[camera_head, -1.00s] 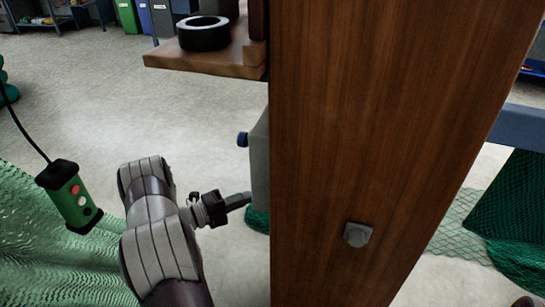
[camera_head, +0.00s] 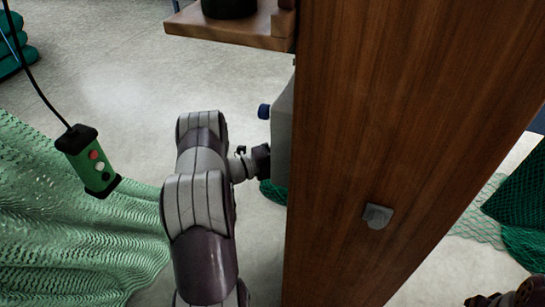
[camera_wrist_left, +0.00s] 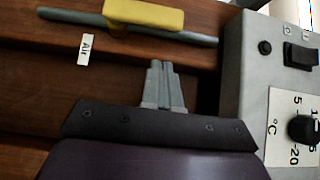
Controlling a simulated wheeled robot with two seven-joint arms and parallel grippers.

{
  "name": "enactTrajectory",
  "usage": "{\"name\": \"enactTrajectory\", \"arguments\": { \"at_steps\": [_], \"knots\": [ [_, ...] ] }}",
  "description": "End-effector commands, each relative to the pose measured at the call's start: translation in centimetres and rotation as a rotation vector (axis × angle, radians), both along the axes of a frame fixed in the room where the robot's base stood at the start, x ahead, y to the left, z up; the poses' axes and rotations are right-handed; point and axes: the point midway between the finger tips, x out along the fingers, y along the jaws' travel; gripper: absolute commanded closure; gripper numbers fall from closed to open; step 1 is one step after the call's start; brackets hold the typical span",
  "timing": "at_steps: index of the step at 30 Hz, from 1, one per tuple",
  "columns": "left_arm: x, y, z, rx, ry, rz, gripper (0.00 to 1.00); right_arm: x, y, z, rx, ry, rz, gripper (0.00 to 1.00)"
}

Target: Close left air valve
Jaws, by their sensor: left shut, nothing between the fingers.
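In the left wrist view a yellow valve handle (camera_wrist_left: 145,15) sits on a grey pipe (camera_wrist_left: 75,17) at the top, in line with the pipe. A white label reading "Air" (camera_wrist_left: 86,49) is on the wood below it. My left gripper (camera_wrist_left: 158,64) is shut and empty, its fingertips pointing towards the pipe, just below the handle in the picture. I cannot tell whether they touch anything. In the head view my left wrist reaches the grey box beside the wooden post, and the fingers are hidden. My right gripper's fingers are not seen.
A grey control box (camera_wrist_left: 257,85) with a switch and a temperature knob (camera_wrist_left: 303,128) is right of the fingers. The wooden post (camera_head: 380,130) blocks much of the head view. A green hanging button box (camera_head: 88,160) and green netting (camera_head: 70,220) are at the left.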

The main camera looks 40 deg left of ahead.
Motion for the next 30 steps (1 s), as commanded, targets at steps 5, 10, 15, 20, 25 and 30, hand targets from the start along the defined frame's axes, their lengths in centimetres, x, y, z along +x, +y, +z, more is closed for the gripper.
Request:
{"name": "enactTrajectory", "arguments": {
  "at_steps": [5,10,15,20,25,30],
  "knots": [
    [2.9,-0.1,0.0,0.0,-0.001,0.0,1.0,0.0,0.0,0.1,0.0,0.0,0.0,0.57],
    [4.4,0.3,0.0,-0.001,-0.001,0.0,1.0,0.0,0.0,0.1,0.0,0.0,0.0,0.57],
    [4.8,0.4,0.0,0.0,0.0,0.0,1.0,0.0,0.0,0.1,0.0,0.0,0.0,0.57],
    [4.7,0.4,0.0,0.0,0.0,0.0,1.0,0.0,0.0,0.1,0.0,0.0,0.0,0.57],
    [4.8,0.3,0.1,-0.003,0.007,0.0,1.0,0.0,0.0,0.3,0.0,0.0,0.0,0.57],
    [4.9,-0.1,0.4,-0.011,0.044,0.0,1.0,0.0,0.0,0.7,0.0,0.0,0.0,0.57]
  ]
}}
